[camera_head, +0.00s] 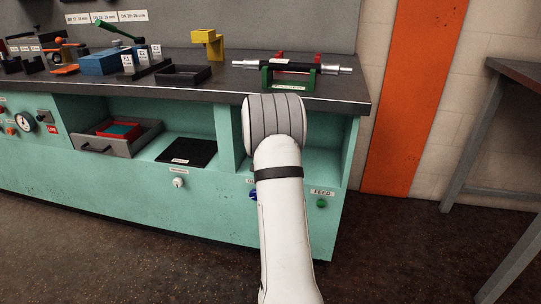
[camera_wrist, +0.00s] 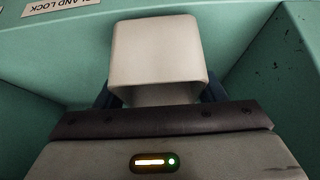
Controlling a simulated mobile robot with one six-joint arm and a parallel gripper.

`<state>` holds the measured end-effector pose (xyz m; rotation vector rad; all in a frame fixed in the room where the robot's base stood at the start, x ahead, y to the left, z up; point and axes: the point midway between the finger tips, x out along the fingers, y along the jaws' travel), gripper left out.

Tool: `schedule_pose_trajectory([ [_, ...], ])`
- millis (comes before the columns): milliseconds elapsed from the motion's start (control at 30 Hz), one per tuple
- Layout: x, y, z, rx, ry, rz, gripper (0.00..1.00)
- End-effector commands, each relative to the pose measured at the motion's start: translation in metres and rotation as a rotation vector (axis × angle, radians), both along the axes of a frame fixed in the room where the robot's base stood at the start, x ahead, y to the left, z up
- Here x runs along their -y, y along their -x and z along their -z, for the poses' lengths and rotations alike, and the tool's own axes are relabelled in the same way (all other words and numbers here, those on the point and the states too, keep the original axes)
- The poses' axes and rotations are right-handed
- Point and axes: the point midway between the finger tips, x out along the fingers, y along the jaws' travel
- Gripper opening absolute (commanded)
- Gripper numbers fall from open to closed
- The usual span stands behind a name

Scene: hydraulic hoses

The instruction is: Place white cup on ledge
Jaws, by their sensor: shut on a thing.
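The white cup (camera_wrist: 156,50) fills the middle of the wrist view, a pale square-cornered shape with its side toward the camera. My gripper (camera_wrist: 158,95) is shut on it, with dark fingers partly showing at the cup's left and right. Green panels surround the cup in the wrist view; I cannot tell whether it touches any of them. In the head view my own arm hides the gripper and the cup, in front of the right-hand bay of the green bench (camera_head: 110,207). I cannot tell which surface is the ledge.
The bench top holds a green hose stand (camera_head: 290,80), a yellow block (camera_head: 208,45) and a black tray (camera_head: 183,76). An open drawer (camera_head: 117,146) and a black mat (camera_head: 187,151) lie left of my arm.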

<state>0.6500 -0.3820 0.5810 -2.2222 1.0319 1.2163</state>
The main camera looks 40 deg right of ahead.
Motion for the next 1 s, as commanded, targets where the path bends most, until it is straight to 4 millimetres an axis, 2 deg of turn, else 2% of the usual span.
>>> schedule_pose_trajectory([
  [267, 0.017, -0.015, 0.001, 0.002, 0.0, 0.0, 0.41],
  [500, 0.041, -0.036, 0.002, 0.002, 0.0, -0.002, 0.41],
  [567, 0.039, -0.035, 0.008, 0.0, 0.0, -0.003, 0.41],
  [1000, 0.038, -0.034, 0.01, 0.0, 0.0, -0.004, 0.41],
])
